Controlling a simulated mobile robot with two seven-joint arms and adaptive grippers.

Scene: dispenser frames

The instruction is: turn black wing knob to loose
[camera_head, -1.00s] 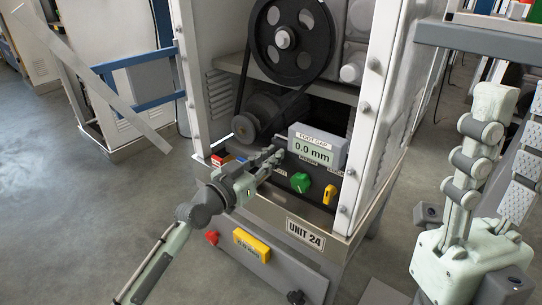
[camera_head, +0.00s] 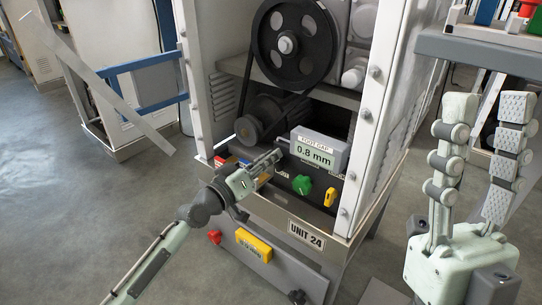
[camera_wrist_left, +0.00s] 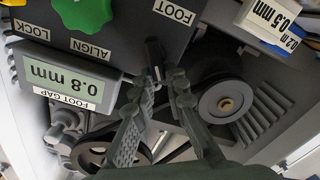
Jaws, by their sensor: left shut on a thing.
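The black wing knob (camera_wrist_left: 153,50) is on the dark panel beside the FOOT label in the left wrist view, mostly hidden by the fingertips. My left gripper (camera_head: 273,157) reaches the panel's left part and is shut on this knob; its two fingers also show in the left wrist view (camera_wrist_left: 164,78). The FOOT GAP display (camera_head: 316,155) reads 0.8 mm, and it shows upside down in the left wrist view (camera_wrist_left: 67,82). My right gripper (camera_head: 485,108) is raised at the right with its fingers apart and nothing between them.
A green knob (camera_head: 302,185) and a yellow handle (camera_head: 329,196) are on the same panel, right of my left gripper. A belt and a large black pulley (camera_head: 293,42) are above. A dark knob (camera_head: 297,297), a yellow counter (camera_head: 253,244) and a red knob (camera_head: 215,237) are below.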

